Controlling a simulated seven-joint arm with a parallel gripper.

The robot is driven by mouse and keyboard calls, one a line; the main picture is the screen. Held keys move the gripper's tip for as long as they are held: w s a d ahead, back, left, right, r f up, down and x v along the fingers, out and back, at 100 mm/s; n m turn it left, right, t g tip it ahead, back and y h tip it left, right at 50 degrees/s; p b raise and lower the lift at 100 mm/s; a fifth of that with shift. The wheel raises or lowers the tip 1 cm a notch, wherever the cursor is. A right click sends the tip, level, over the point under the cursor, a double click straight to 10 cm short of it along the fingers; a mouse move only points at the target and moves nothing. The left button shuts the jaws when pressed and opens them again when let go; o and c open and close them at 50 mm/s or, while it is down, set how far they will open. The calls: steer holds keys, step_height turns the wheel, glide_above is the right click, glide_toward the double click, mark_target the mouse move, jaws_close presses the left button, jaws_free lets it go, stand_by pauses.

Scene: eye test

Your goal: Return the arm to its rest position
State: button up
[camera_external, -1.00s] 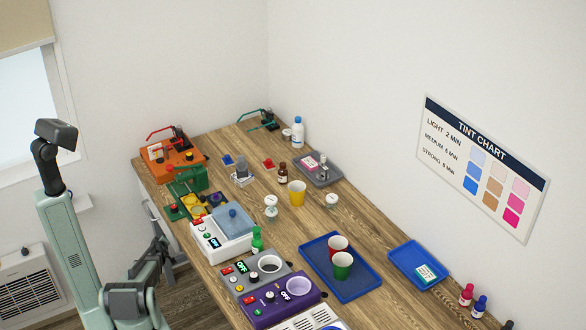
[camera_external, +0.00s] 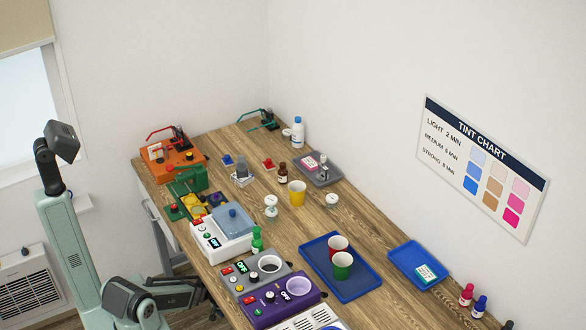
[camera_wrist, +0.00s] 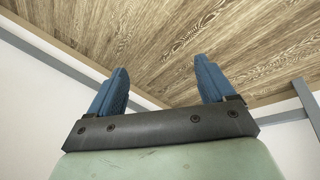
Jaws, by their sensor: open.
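My gripper (camera_wrist: 161,63) shows in the wrist view with its two blue fingers spread apart and nothing between them. Beyond the fingers is bare wood of the table. In the external view my arm stands at the left, beside the table's long left edge. Its lower links reach right toward that edge near the bottom, and I cannot make out the fingers there. The wooden table (camera_external: 345,212) runs from the back left to the front right.
Near my arm stand a white device (camera_external: 222,238), a grey device (camera_external: 252,274) and a purple device (camera_external: 283,303). A blue tray (camera_external: 355,287) holds a red cup (camera_external: 337,243) and a green cup (camera_external: 342,262). A yellow cup (camera_external: 297,195) stands mid-table. A wall heater (camera_external: 25,295) is at the left.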

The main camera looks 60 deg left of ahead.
steer(key=s+d+m+g+h, duration=0.1)
steer(key=s+d+m+g, duration=0.15)
steer(key=s+d, duration=0.35)
steer(key=s+d+m+g+h, duration=0.1)
steer(key=s+d+m+g, duration=0.2)
steer(key=d, duration=0.6)
steer(key=s+d+r+m+g+y, duration=0.2)
steer(key=s+d+m+g, duration=0.2)
steer(key=s, duration=0.9)
steer(key=shift+d+r+g, duration=0.15)
steer(key=shift+d+g, duration=0.2)
steer(key=shift+d, duration=0.55)
steer(key=shift+s, duration=0.1)
